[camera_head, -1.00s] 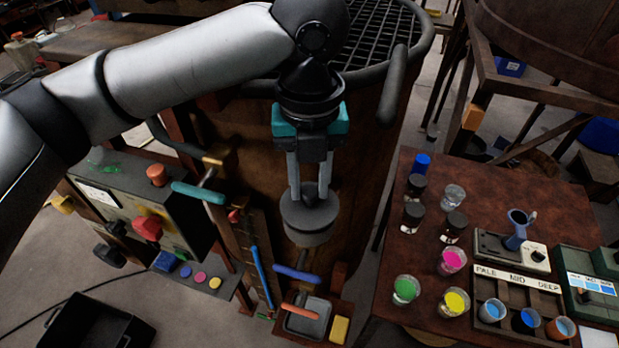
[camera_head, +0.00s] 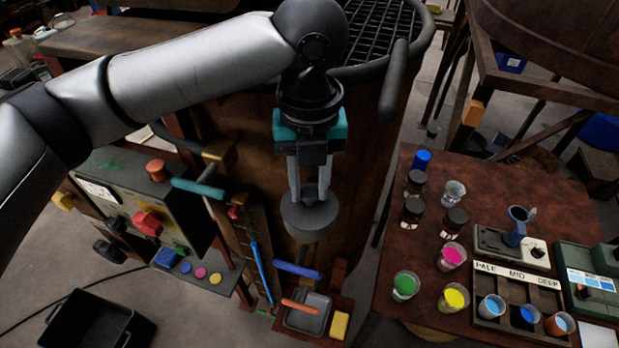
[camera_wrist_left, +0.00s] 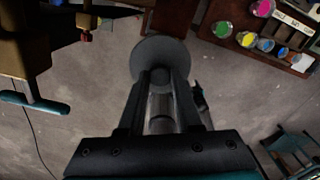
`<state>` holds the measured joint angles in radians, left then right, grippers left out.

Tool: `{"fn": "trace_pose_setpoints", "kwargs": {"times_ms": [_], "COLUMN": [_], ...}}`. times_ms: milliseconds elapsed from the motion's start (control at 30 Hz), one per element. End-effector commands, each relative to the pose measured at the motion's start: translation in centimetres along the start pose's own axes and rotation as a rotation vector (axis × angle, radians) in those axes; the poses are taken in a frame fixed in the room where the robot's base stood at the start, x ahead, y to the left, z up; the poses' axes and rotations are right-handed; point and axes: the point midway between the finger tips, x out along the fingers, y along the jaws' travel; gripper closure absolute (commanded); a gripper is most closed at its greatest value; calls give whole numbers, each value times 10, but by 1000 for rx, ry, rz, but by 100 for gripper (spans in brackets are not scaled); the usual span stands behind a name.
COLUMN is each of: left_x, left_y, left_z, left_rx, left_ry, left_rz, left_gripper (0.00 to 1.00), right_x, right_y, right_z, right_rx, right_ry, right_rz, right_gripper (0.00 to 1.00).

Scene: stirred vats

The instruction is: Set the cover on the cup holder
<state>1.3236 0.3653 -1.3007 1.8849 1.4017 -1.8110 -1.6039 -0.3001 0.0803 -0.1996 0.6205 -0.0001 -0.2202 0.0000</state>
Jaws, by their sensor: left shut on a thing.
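My left gripper (camera_head: 310,198) is shut on the cover (camera_head: 309,220), a round grey disc gripped by its raised middle. It hangs in the air in front of the brown vat, pointing down. In the left wrist view the cover (camera_wrist_left: 150,60) shows beyond the fingertips (camera_wrist_left: 162,78), with floor around it. The rack labelled PALE MID DEEP (camera_head: 515,276) stands on the right table and holds cups in its front slots. I cannot tell whether this rack is the cup holder. The cover is well left of it and apart from it. My right gripper is not in view.
The brown vat (camera_head: 350,150) with a grate on top stands behind the gripper. A control box (camera_head: 130,195) is at left. A metal tray (camera_head: 307,314) and yellow block (camera_head: 339,325) sit below. Jars and paint cups, including a pink one (camera_head: 451,256), stand on the right table (camera_head: 400,250).

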Motion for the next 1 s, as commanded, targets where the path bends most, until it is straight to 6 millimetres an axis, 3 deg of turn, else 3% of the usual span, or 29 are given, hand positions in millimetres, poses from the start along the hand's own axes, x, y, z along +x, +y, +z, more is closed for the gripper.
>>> {"fn": "trace_pose_setpoints", "kwargs": {"times_ms": [300,333,600,867,1000], "left_x": [1,1,1,0,-9], "left_y": [0,0,0,0,0], "left_z": [0,0,0,0,1], "left_rx": [0,0,0,0,-1], "left_ry": [0,0,0,-1,-3], "left_rz": [0,0,0,0,-1], "left_gripper": [100,64,33,32,32], "right_x": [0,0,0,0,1], "right_y": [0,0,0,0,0], "right_z": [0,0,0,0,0], "right_rx": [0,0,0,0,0], "right_ry": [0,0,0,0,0], "right_rz": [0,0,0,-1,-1], "right_gripper": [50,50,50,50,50]}}
